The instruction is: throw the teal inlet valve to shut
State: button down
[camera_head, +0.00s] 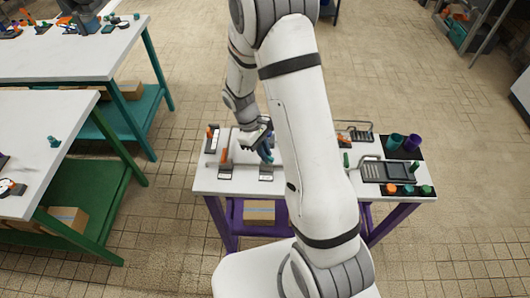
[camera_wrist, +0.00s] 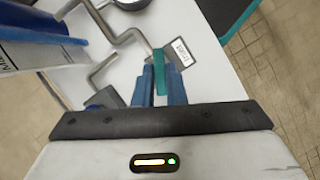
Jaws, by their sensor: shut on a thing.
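The teal valve handle (camera_wrist: 161,78) shows in the wrist view as a narrow teal grip at the end of a bent grey metal rod (camera_wrist: 128,40). My gripper (camera_wrist: 159,69) has its two blue fingers on either side of this grip and is shut on it. The fingers hide part of the handle. A small white label plate (camera_wrist: 182,51) lies just beyond the fingertips; its lettering is too small to read surely. In the head view my gripper (camera_head: 266,153) is low over the left part of the white bench, and the handle cannot be made out clearly there.
Orange-handled levers (camera_head: 225,157) stand on the white bench (camera_head: 207,183) left of my gripper. A second bent rod (camera_wrist: 101,70) is close beside the fingers in the wrist view. Teal and purple cups (camera_head: 395,142) and a dark tray (camera_head: 374,171) are at the bench's right.

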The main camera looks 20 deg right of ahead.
jog(key=m+y+b, duration=0.1)
jog(key=m, duration=0.2)
jog(key=m+g+y, duration=0.1)
jog(key=m, duration=0.2)
jog(key=shift+w+d+m+b, duration=0.1)
jog(key=shift+d+m+b, duration=0.1)
jog(key=shift+m+b, duration=0.15)
jog(key=m+y, duration=0.1)
jog(key=m, duration=0.1)
jog(key=m+y+b, duration=0.1)
jog(key=m, duration=0.2)
jog(key=shift+d+m, duration=0.2)
jog(key=shift+m, duration=0.05)
jog(key=shift+y, duration=0.3)
jog(key=c, duration=1.5)
grip_release()
jog(key=shift+b+v, duration=0.6)
jog(key=shift+v, duration=3.35)
